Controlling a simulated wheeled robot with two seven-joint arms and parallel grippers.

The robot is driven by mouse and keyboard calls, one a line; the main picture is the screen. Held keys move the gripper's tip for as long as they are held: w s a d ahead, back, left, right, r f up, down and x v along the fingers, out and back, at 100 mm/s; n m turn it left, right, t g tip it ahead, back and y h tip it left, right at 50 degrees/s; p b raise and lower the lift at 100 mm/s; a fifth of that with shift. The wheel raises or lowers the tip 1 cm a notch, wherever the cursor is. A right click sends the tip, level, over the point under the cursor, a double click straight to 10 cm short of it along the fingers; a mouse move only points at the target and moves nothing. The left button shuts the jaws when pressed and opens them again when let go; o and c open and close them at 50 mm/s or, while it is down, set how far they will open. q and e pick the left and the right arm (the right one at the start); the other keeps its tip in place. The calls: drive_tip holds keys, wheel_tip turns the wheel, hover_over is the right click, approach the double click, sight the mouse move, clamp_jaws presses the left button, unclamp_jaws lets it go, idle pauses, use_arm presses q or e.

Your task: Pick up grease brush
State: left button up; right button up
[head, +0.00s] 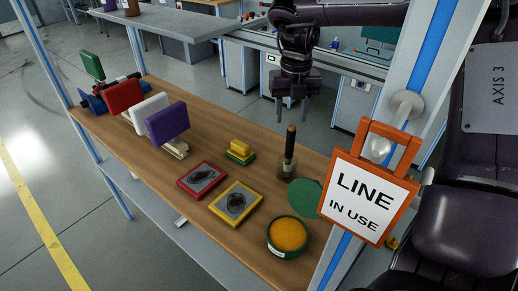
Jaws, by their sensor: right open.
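The grease brush (290,143) appears to be the upright tool with a dark handle. Its lower end stands in a small brownish holder (287,170) on the wooden bench, so the bristles are hidden. My right gripper (291,110) hangs with its fingers pointing down, open and empty. In the picture it is just above the handle's top, apart from it; the exact distance is hard to tell. A round green tin (272,249) filled with orange-yellow grease sits nearer, with a flat green disc (305,197) beside it. My left gripper is not in view.
On the wooden bench (241,131) lie a red tray (182,186), a yellow tray (222,212) and a yellow-green block (240,154). Colored panels, including a purple one (167,123), stand at left. An orange-framed "LINE IN USE" sign (365,200) hangs on the post at right.

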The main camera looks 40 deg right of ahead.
sight(292, 126)
drive_tip(key=f, duration=0.2)
drive_tip(key=f+p, duration=0.1)
drive_tip(key=shift+s+d, duration=0.3)
drive_tip(key=shift+s, duration=0.05)
drive_tip(key=f, duration=0.1)
drive_tip(key=f+p, duration=0.1)
drive_tip(key=f, duration=0.1)
drive_tip(key=f+p, duration=0.1)
drive_tip(key=shift+w+f, duration=0.15)
drive_tip(key=shift+w, duration=0.15)
drive_tip(key=shift+d+f, duration=0.1)
drive_tip(key=shift+f, duration=0.1)
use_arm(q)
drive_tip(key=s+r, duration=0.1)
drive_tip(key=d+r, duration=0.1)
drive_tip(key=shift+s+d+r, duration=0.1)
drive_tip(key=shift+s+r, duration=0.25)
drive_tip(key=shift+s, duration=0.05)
